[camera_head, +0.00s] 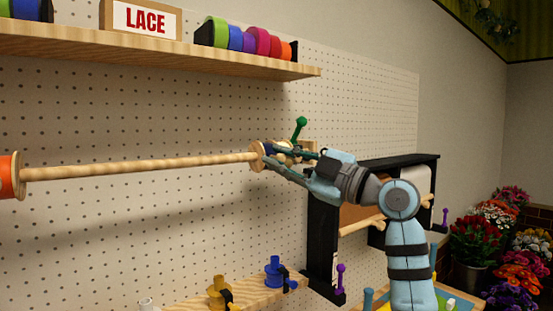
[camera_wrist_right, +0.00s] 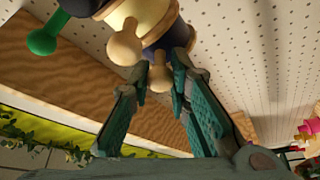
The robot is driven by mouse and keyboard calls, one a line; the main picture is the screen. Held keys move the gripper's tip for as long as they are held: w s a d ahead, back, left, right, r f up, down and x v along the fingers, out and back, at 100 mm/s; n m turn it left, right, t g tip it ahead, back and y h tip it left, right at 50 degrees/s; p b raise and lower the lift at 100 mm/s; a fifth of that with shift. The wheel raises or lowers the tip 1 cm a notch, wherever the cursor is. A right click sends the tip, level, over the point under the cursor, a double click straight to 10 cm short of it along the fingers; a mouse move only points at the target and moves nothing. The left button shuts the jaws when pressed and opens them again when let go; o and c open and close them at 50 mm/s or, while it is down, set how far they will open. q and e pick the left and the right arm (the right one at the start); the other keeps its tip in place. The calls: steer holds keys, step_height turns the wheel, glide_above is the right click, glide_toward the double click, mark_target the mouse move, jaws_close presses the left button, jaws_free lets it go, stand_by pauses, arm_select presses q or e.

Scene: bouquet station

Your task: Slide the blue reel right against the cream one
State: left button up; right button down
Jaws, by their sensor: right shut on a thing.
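The rod (camera_head: 140,167) runs across the pegboard. In the head view my right gripper (camera_head: 277,160) is at its right end, beside a round wooden flange (camera_head: 257,156), and hides much of the reels there. In the wrist view the cream reel (camera_wrist_right: 152,18) is at the top, with a pale wooden knob (camera_wrist_right: 125,46). The dark blue reel (camera_wrist_right: 178,38) lies beside it, close to my fingertips. My right gripper (camera_wrist_right: 162,76) is shut on a pale wooden knob (camera_wrist_right: 160,79) that appears to belong to the blue reel. My left gripper is not in view.
An orange reel (camera_head: 7,176) is at the rod's left end. A green knob (camera_head: 300,128) stands up behind my gripper. A shelf (camera_head: 150,48) with reels is above. A lower ledge with yellow and blue pegs (camera_head: 273,270) and a black-framed rack (camera_head: 322,230) are below.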

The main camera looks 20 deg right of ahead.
steer(key=shift+s+d+r, duration=0.1)
steer(key=shift+r, duration=0.15)
steer(key=c, duration=1.5)
jaws_free()
steer(key=shift+c, duration=0.2)
steer(key=shift+o, duration=0.3)
steer(key=shift+w+a+f, duration=0.2)
steer(key=shift+w+a, duration=0.05)
steer(key=v, duration=1.2)
